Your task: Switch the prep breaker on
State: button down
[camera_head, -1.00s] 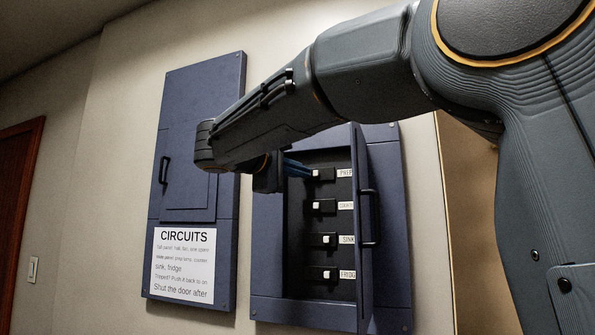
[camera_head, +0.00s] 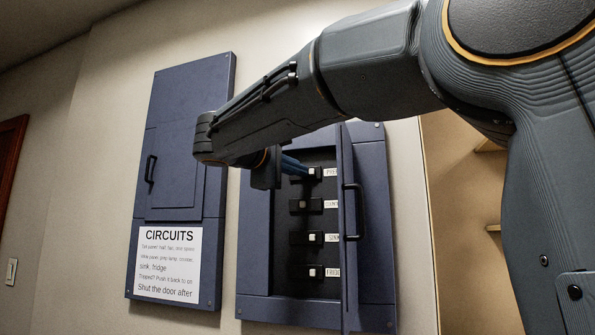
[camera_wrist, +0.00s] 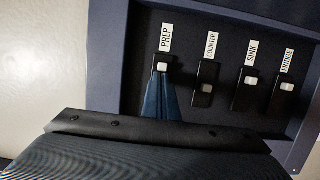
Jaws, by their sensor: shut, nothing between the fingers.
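The prep breaker (camera_head: 312,172) is the top switch in the open panel (camera_head: 262,285), beside its PREP label (camera_head: 330,172). Its white toggle sits at the label end, as also seen in the wrist view (camera_wrist: 162,67). My gripper (camera_head: 286,164) is shut and empty, its blue fingers pointing at this breaker. In the wrist view its fingertips (camera_wrist: 160,76) are right at the toggle, on the side away from the label; I cannot tell whether they touch. The counter breaker (camera_head: 303,204) has its toggle farther from its label.
The sink breaker (camera_head: 312,237) and fridge breaker (camera_head: 312,272) have toggles toward their labels. The panel's door (camera_head: 350,265) stands open at the right, with a black handle. A shut panel with a CIRCUITS notice (camera_head: 168,262) hangs at left. Shelving shows at right.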

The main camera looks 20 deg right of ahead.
jog(key=s+a+b, duration=0.3)
jog(key=s+a, duration=0.1)
jog(key=a, duration=0.6)
jog(key=shift+a, duration=0.4)
jog(key=shift+s, duration=0.1)
